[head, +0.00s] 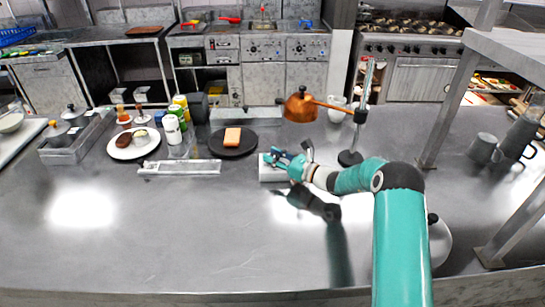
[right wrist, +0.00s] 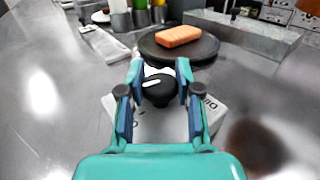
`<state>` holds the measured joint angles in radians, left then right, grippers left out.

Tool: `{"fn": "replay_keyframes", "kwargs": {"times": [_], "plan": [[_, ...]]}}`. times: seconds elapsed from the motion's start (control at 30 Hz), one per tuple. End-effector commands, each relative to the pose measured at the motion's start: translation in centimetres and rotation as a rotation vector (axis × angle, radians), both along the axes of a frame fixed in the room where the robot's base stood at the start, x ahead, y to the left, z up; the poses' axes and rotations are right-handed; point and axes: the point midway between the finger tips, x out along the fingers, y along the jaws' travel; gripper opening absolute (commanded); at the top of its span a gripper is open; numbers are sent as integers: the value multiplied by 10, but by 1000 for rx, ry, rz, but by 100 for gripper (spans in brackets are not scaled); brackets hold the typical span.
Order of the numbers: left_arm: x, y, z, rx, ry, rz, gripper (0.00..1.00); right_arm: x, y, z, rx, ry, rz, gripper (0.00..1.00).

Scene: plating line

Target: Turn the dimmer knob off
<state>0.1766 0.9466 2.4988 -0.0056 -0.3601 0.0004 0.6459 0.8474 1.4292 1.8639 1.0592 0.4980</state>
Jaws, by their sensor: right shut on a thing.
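The dimmer's black knob (right wrist: 158,92) has a white mark and shows between the fingers of my right gripper in the right wrist view. The mark lies nearly crosswise in that picture. The knob sits on a pale dimmer base (right wrist: 160,125) with partly hidden dark lettering; the base also shows in the head view (head: 268,174). My right gripper (right wrist: 157,80) is shut on the knob, one finger on each side; in the head view (head: 283,158) it reaches over the base from the right and hides the knob. My left gripper is not in view.
A dark round plate (head: 233,150) with an orange block (head: 232,137) lies just behind and left of the dimmer. A copper pan (head: 300,106) hangs or stands behind, near a stand (head: 350,158). The counter's front left is clear.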

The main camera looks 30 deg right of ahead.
Motion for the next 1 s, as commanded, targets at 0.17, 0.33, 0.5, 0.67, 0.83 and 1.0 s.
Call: {"fn": "replay_keyframes", "kwargs": {"times": [0.17, 0.33, 0.5, 0.67, 0.83, 1.0], "plan": [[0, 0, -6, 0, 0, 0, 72, 1, -2, -1, -2, -6, 20, 0], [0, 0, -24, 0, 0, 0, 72, 1, -3, -3, -4, -12, 124, 0], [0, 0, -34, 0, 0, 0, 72, 1, -3, 0, -2, -12, 223, 0], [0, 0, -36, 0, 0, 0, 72, 0, -3, 1, -1, -4, 262, 0], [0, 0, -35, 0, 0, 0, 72, 0, -3, 2, -1, -3, 262, 0], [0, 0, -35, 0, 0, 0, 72, 0, -3, 2, -2, -3, 261, 45]]}}
